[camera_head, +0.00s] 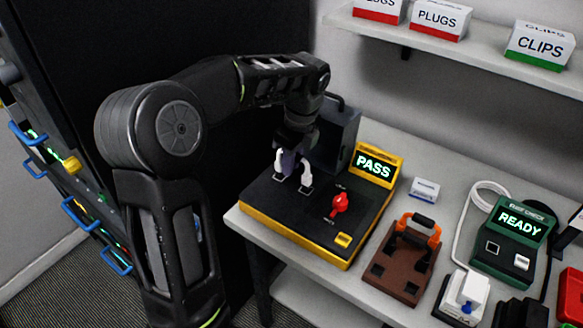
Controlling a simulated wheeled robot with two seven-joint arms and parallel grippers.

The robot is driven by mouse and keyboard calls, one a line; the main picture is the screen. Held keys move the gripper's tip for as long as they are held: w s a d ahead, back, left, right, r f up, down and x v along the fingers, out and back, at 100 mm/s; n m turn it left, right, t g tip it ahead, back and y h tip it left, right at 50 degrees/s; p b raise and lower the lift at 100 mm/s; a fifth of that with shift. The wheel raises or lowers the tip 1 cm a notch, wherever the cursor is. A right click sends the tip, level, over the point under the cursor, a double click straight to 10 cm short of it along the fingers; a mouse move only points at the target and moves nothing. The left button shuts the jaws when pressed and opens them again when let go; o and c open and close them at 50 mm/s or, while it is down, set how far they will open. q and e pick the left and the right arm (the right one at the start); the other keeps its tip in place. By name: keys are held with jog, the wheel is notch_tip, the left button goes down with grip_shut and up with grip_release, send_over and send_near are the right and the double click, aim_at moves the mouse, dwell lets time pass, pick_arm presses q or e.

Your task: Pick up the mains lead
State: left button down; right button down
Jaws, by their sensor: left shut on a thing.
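My left gripper (291,168) is low over the black top of a yellow-edged tester (267,210), whose screen (374,168) reads PASS. Two white pieces (306,180) stand at square marks on that top, one on each side of a small greyish-purple thing (289,160) under my wrist. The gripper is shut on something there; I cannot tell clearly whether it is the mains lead. A white lead (463,225) runs along the table at the right, and a white plug-like block (466,292) stands in a dark holder. My right gripper is not in view.
A red knob (340,204) rises from the tester. To its right are a brown block (396,274) with an orange-and-black handle, a small white box (424,189) and a green READY unit (512,243). A shelf (455,47) with labelled boxes hangs above.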

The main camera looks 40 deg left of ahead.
pick_arm(q)
jog(key=shift+s+r+b, duration=0.3)
jog(key=shift+s+r, duration=0.15)
jog(key=shift+r, duration=0.25)
jog(key=s+b, duration=0.3)
jog(key=s, duration=1.4)
jog(key=shift+d+b, duration=0.15)
jog(key=shift+b, duration=0.25)
jog(key=shift+r, duration=0.1)
jog(key=shift+r+p, duration=1.35)
jog(key=shift+r, duration=0.2)
